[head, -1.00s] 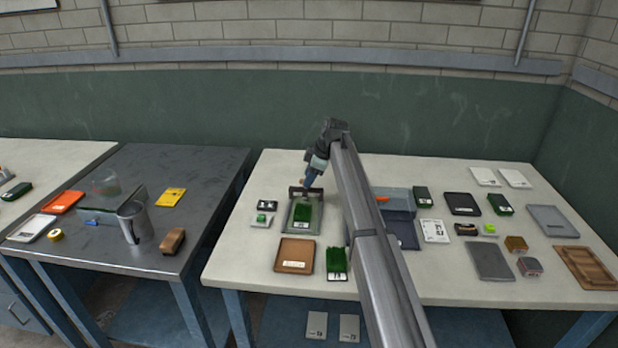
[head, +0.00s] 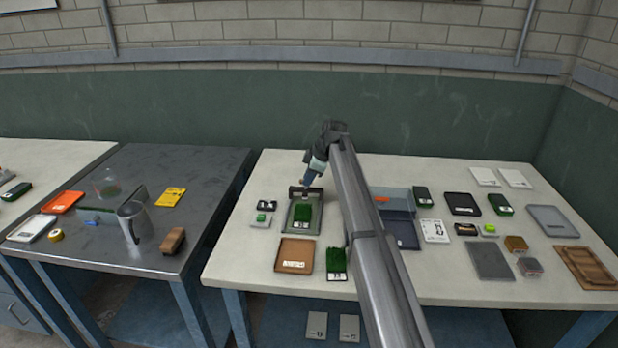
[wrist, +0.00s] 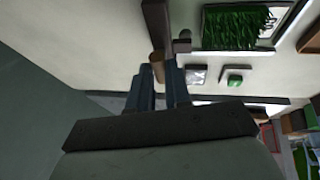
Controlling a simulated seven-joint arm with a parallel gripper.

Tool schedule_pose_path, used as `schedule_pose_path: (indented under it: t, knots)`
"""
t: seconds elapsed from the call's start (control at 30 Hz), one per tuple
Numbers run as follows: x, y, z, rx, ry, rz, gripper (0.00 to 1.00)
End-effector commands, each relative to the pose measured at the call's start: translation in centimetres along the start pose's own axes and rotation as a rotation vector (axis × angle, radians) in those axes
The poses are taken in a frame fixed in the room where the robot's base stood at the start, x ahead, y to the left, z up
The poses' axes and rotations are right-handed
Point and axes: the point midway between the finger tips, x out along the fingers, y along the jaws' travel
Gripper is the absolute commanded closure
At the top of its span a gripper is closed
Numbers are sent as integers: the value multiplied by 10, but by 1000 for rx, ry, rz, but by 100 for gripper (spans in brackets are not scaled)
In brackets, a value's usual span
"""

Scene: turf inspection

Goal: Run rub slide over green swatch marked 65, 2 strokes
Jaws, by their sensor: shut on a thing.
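A green turf swatch (head: 303,216) lies in a grey tray-like frame (head: 290,220) at the left of the pale table. Its label is too small to read. A dark bar (head: 296,190), which looks like the rub slide, lies across the frame's back end, behind the turf. My gripper (head: 306,187) is over this bar. In the wrist view my gripper (wrist: 161,76) is shut on a short brown handle (wrist: 157,62) joined to the dark bar (wrist: 154,22). The turf (wrist: 235,28) shows to the right of the bar there, apart from it.
Left of the frame are a small dark block (head: 267,205) and a white piece with a green top (head: 260,219). In front are a brown tray (head: 294,256) and another green swatch (head: 337,262). A blue-grey box (head: 397,200) stands right, behind my arm.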

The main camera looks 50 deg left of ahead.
Motion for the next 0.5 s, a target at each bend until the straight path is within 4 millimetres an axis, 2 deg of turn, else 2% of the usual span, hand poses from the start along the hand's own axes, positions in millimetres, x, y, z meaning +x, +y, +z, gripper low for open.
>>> schedule_pose_path:
  t: [0.37, 0.5]
  knots:
    - [0, -1, 0, 0, 0, 0, 100]
    - [-3, -14, -1, 0, 0, 0, 100]
